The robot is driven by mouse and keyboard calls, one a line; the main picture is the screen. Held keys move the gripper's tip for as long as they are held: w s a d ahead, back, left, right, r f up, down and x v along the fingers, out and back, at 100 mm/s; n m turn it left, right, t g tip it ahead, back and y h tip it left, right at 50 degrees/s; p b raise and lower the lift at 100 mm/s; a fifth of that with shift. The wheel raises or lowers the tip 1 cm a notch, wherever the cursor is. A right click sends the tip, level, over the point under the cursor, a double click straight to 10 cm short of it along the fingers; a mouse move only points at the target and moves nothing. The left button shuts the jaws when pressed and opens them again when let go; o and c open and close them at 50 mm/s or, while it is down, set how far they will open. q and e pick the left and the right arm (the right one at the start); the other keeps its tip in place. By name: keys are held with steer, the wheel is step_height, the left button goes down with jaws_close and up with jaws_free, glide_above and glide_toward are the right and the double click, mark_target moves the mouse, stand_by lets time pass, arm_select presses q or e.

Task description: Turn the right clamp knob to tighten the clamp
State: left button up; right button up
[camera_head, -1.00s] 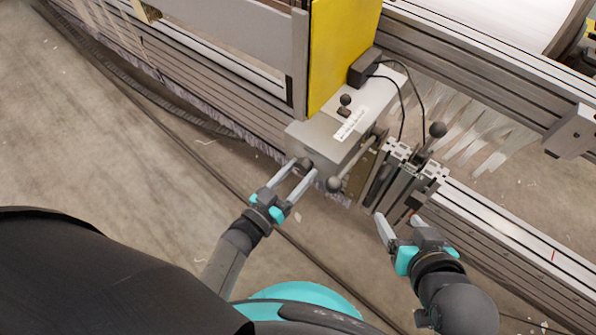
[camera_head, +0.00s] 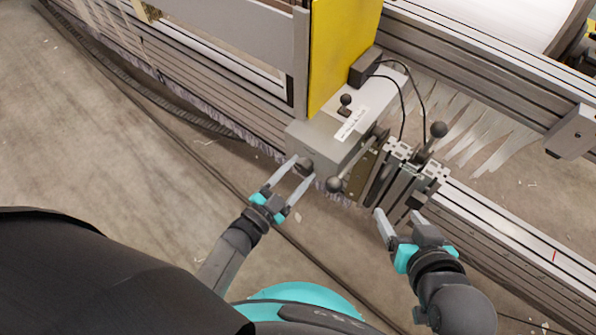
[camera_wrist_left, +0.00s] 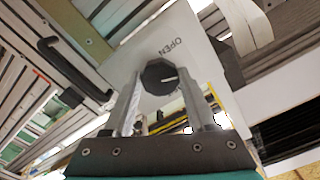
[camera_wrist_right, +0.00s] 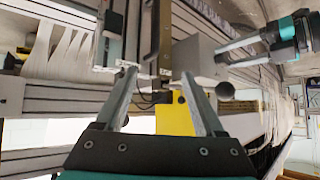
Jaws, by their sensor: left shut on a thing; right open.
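The dark faceted clamp knob (camera_wrist_left: 159,77) sits on the pale end face of the grey clamp box, with a light pointer line on it and the word OPEN printed beside it. In the head view the knob (camera_head: 304,165) is partly hidden by my left gripper (camera_head: 304,168). The left fingers are shut on the knob from both sides, as the left wrist view (camera_wrist_left: 170,88) also shows. My right gripper (camera_head: 397,214) is open and empty, just in front of the slotted metal profiles. The grey clamp box (camera_head: 318,143) stands below the yellow panel.
A ball-ended lever (camera_head: 335,184) stands out close to the right of my left gripper. Another ball-ended lever (camera_head: 437,130) rises over the metal profiles (camera_head: 403,178). The yellow panel (camera_head: 340,50) stands above. Bare floor (camera_head: 130,170) lies to the left.

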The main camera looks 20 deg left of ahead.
arm_select(q)
steer(key=m, duration=0.5)
steer(key=shift+m+b, duration=0.3)
steer(key=m, duration=0.4)
steer(key=shift+a+b, duration=0.1)
steer(key=shift+b, duration=0.25)
steer(key=shift+m+b, duration=0.3)
steer(key=shift+m, duration=1.5)
arm_select(e)
steer(key=shift+w+a+r+t+y, duration=0.15)
steer(key=shift+a+t+y, duration=0.2)
steer(key=shift+a+t, duration=0.25)
steer(key=shift+w+a+r+t+y, duration=0.15)
steer(key=shift+a+t+y, duration=0.15)
steer(key=shift+a+t, duration=0.25)
steer(key=shift+w+a+r+t+y, duration=0.15)
steer(key=shift+a+t+y, duration=0.25)
steer(key=shift+a, duration=0.25)
steer(key=shift+a+r, duration=0.1)
arm_select(q)
steer(key=o, duration=1.4)
steer(key=shift+r, duration=0.1)
steer(key=shift+s, duration=0.1)
arm_select(e)
steer(key=shift+s, duration=0.1)
